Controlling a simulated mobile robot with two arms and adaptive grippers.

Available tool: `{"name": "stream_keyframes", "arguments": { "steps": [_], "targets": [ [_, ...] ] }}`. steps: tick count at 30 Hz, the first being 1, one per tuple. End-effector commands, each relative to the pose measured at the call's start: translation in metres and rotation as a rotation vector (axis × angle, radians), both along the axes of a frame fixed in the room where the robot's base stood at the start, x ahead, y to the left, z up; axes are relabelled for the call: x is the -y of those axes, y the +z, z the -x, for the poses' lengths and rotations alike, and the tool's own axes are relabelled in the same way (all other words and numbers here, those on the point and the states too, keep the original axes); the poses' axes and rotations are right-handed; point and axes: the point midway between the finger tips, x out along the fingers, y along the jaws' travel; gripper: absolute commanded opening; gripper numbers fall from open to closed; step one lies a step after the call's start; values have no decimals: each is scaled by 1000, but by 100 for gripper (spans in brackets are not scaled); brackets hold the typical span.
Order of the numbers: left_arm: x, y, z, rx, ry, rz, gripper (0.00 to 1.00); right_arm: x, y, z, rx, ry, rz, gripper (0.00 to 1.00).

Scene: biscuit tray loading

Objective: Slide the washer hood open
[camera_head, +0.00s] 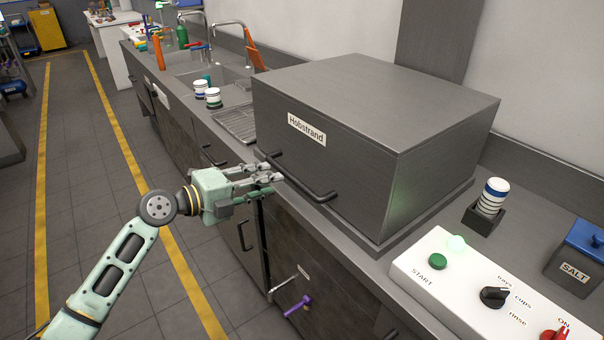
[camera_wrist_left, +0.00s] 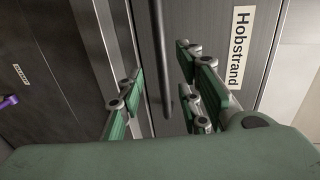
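The washer hood (camera_head: 350,140) is a large grey metal box labelled "Hobstrand", sitting lowered on the counter. Its dark bar handle (camera_head: 316,193) runs along the lower front face, and the bar also shows in the left wrist view (camera_wrist_left: 161,50). My left gripper (camera_head: 270,176) is at the left part of this handle. In the left wrist view its green fingers (camera_wrist_left: 160,75) are apart, with the bar in the gap between them. I cannot tell whether either finger touches the bar. My right gripper is not in view.
A white control panel (camera_head: 470,290) with a green START button, black dial and red switch is at the front right. A drying rack (camera_head: 238,122) and sinks lie left of the hood.

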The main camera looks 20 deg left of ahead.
Motion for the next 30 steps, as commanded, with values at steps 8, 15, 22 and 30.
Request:
{"name": "stream_keyframes", "arguments": {
  "steps": [8, 15, 22, 30],
  "targets": [
    [23, 0, -27, 6, -7, 0, 32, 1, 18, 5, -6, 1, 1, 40],
    [42, -10, -53, 6, -5, -1, 32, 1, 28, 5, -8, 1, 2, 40],
    [48, -14, -59, 5, -4, -4, 32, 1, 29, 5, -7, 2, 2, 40],
    [47, -14, -59, 6, -5, -4, 24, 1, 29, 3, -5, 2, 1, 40]
  ]
}}
